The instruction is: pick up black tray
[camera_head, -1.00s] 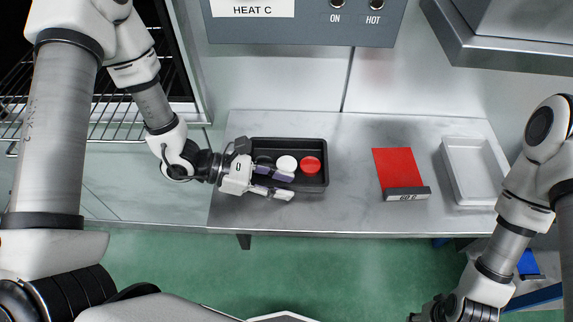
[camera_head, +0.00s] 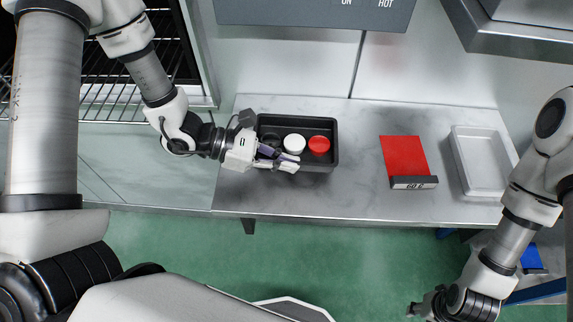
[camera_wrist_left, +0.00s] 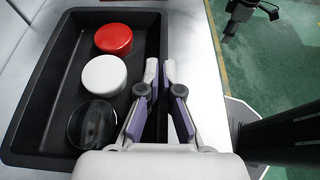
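The black tray (camera_head: 331,160) stands at the left part of the counter. It holds a white round piece (camera_head: 294,144), a red round piece (camera_head: 319,145) and a dark, shiny round piece (camera_wrist_left: 92,126) in a row. My left gripper (camera_head: 290,163) reaches in from the left at the tray's front wall. In the left wrist view its fingers (camera_wrist_left: 160,82) are close together, one on each side of that wall, pinching it. I cannot tell whether the tray is clear of the counter. My right gripper (camera_head: 418,309) is low at the bottom right, off the counter; its finger opening is unclear.
A red sheet (camera_head: 404,156) with a dark label block (camera_head: 414,183) lies right of the tray. A white tray (camera_head: 484,186) is further right on the counter (camera_head: 350,190). A grey panel (camera_head: 315,12) hangs at the back; a wire rack (camera_head: 110,85) is at left.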

